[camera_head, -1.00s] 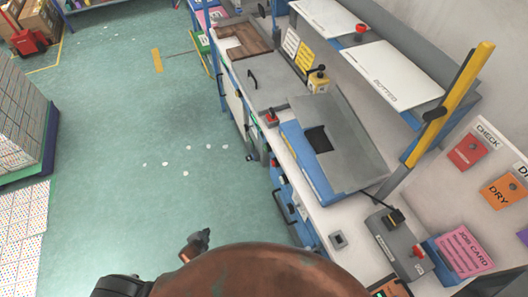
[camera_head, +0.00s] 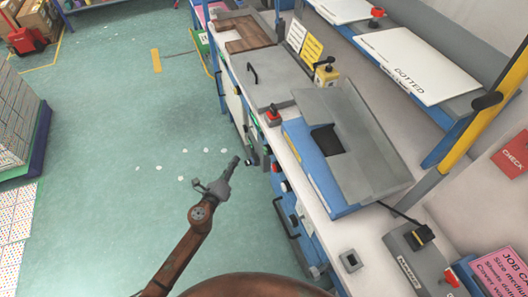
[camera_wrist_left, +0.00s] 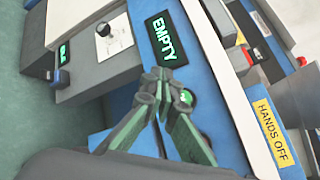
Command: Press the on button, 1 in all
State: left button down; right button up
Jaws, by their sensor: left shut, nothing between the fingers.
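My left gripper (camera_head: 234,162) is in the middle of the head view, over the floor side of the blue bench front. In the left wrist view its fingers (camera_wrist_left: 165,76) are together with nothing between them. A round green-lit button (camera_wrist_left: 186,97) sits on the blue panel just right of the fingertips, partly hidden by them. I cannot tell whether they touch it, and its label is not readable. A display (camera_wrist_left: 166,38) reading "EMPTY" in green is above it on the same panel. My right gripper is not in view.
The bench front (camera_head: 300,205) carries handles and small knobs. A yellow "HANDS OFF" label (camera_wrist_left: 270,131) is at the right. Open green floor (camera_head: 120,130) lies left of the bench.

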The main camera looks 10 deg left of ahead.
aim_at(266, 150)
pick_arm(q)
jog(key=w+d, duration=0.5)
jog(key=d, duration=0.2)
jog(key=shift+p, duration=0.35)
jog(key=shift+d, duration=0.1)
dwell(0.9)
jog(key=shift+d, duration=0.1)
dwell(0.6)
jog(key=shift+w+d, duration=0.2)
jog(key=shift+d, duration=0.05)
